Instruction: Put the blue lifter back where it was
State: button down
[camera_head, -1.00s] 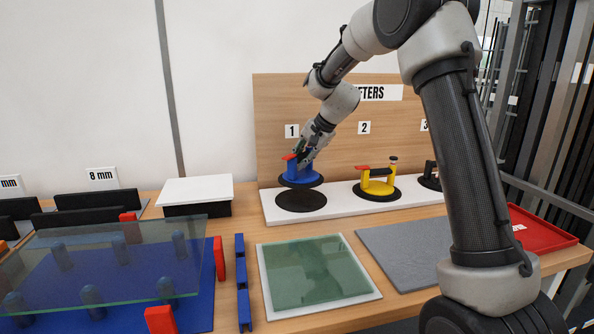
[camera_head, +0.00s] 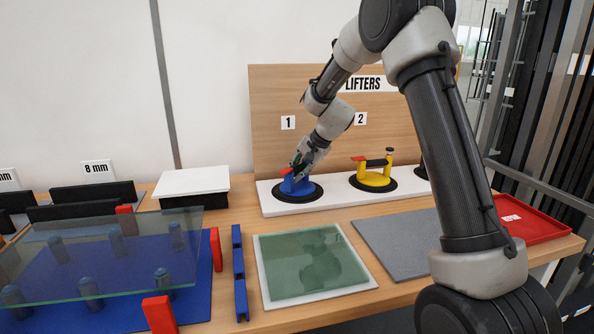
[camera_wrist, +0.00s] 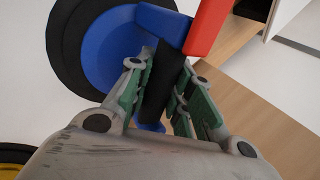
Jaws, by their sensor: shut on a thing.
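The blue lifter (camera_head: 297,187) has a black round base and a red lever, and stands upright at the spot under label 1 on the white shelf (camera_head: 275,208). In the head view its base appears to rest on the dark disc there; the exact contact is hard to see. My gripper (camera_head: 297,168) is at its top. In the wrist view my gripper (camera_wrist: 158,92) is shut on the black handle of the blue lifter (camera_wrist: 105,48), with a green-padded finger on each side. The red lever (camera_wrist: 207,25) shows beside it.
A yellow lifter (camera_head: 376,180) stands to the right under label 2. A black lifter farther right is mostly hidden by my arm. A green glass pane (camera_head: 310,262), a grey mat (camera_head: 400,243) and a red tray (camera_head: 535,225) lie in front. A large glass sheet (camera_head: 100,260) is at left.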

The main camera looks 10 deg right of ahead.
jog(key=c, duration=1.3)
grip_release()
jog(key=shift+r, duration=0.25)
jog(key=v, duration=1.2)
jog(key=s+d+r+n+h, duration=0.1)
jog(key=s+d+r+n, duration=0.15)
jog(key=s, duration=0.75)
jog(key=s+d+r+n+h, duration=0.15)
jog(key=s+r, duration=0.25)
jog(key=s, duration=0.6)
jog(key=s+d+f+n, duration=0.1)
jog(key=s+d, duration=0.1)
jog(key=s, duration=0.4)
jog(key=s+d+f+n+h, duration=0.1)
jog(key=s+d+n, duration=0.1)
jog(key=s, duration=0.4)
jog(key=s+d+f+n+h, duration=0.1)
jog(key=s+d+f+n, duration=0.1)
jog(key=s, duration=0.5)
jog(key=shift+s+d+g, duration=0.15)
jog(key=shift+g, duration=0.15)
